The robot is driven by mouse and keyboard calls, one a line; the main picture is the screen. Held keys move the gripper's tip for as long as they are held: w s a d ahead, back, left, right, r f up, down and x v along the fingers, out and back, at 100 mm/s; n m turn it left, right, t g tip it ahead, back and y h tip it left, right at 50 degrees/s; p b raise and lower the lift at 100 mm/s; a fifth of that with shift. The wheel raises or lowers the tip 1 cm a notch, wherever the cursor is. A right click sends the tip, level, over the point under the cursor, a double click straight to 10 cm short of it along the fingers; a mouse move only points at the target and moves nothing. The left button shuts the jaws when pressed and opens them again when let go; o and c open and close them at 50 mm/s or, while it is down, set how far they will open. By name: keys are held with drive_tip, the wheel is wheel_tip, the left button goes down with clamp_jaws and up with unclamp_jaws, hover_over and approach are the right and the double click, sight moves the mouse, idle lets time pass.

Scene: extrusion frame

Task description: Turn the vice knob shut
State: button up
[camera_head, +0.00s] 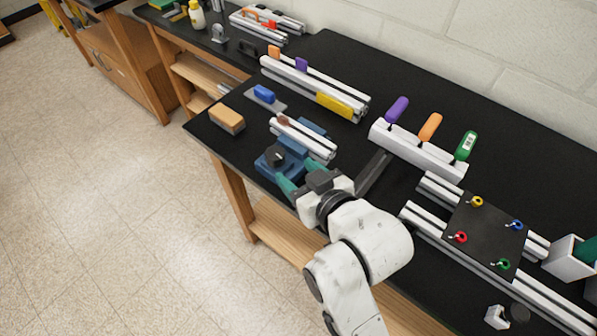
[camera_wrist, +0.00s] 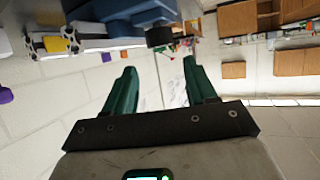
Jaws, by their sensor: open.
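The blue vice (camera_head: 292,147) stands near the front edge of the black bench, with an aluminium extrusion (camera_head: 310,142) lying along it. A dark round knob (camera_head: 277,156) is on the vice's front side. In the wrist view the blue vice body (camera_wrist: 115,12) is at the top and the dark knob (camera_wrist: 160,37) hangs just beyond my fingertips, roughly between them. My gripper (camera_wrist: 157,65) has green fingers spread apart with nothing between them. In the head view my gripper (camera_head: 296,178) is close beside the vice; one finger is partly hidden, and contact cannot be told.
An orange-brown block (camera_head: 227,119) and a blue piece (camera_head: 263,94) lie left of the vice. A rail with screwdrivers (camera_head: 415,150) stands behind right. A dark plate with coloured rings (camera_head: 486,234) lies on extrusions at right. Open floor (camera_head: 120,220) lies in front of the bench.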

sight(278, 155)
drive_tip(key=w+a+f+b, duration=0.1)
drive_tip(key=w+b, duration=0.1)
drive_tip(key=w+a+f+n+g+y+b, duration=0.1)
drive_tip(key=w+a+b, duration=0.1)
drive_tip(key=w, duration=0.1)
drive_tip(key=w+a+f+n+y+b, duration=0.1)
drive_tip(key=w+a+f, duration=0.1)
drive_tip(key=w, duration=0.1)
drive_tip(key=shift+w+a+b, duration=0.2)
drive_tip(key=shift+a+b, duration=0.05)
drive_tip(key=shift+b, duration=0.15)
idle(0.3)
drive_tip(key=shift+g, duration=0.3)
drive_tip(key=shift+c, duration=0.4)
drive_tip(key=c, duration=0.6)
